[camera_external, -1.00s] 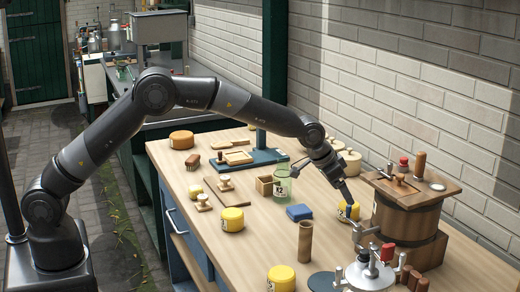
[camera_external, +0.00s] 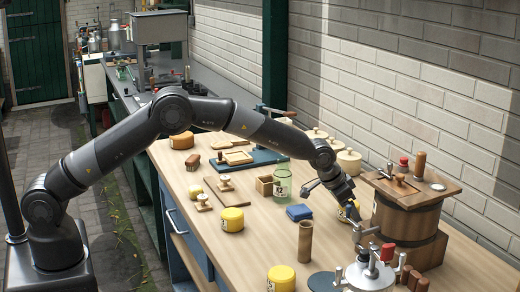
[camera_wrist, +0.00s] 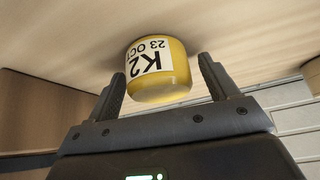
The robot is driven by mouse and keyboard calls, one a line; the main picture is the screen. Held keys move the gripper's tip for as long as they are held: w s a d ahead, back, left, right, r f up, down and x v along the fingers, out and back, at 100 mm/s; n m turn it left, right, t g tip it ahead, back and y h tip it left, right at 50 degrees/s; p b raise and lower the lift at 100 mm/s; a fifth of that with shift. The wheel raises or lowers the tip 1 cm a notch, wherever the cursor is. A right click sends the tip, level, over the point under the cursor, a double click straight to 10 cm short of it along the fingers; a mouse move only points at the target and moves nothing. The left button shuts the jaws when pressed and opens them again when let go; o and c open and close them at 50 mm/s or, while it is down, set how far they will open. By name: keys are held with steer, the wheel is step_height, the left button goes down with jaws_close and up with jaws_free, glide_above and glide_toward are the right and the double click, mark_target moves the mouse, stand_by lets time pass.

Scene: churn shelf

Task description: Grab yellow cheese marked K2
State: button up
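The yellow cheese marked K2 (camera_wrist: 158,72) is a small round yellow block with a white label reading "K2" and "23 OCT". It stands on the wooden table near the barrel and is partly hidden by my gripper in the external view (camera_external: 343,212). My gripper (camera_wrist: 163,82) is open, with one finger on each side of the cheese in the wrist view. A gap shows between the cheese and the fingers, clearest on the right. In the external view my gripper (camera_external: 353,214) reaches down beside the cheese.
A wooden barrel (camera_external: 405,222) with a board on top stands close to the right. A blue block (camera_external: 299,212), a wooden cylinder (camera_external: 305,241) and a green glass jar (camera_external: 282,178) are to the left. A metal device (camera_external: 368,272) stands in front. Other yellow cheeses (camera_external: 231,220) are further left.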

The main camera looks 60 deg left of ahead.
steer(key=c, duration=1)
steer(key=shift+c, duration=0.2)
steer(key=shift+r, duration=0.15)
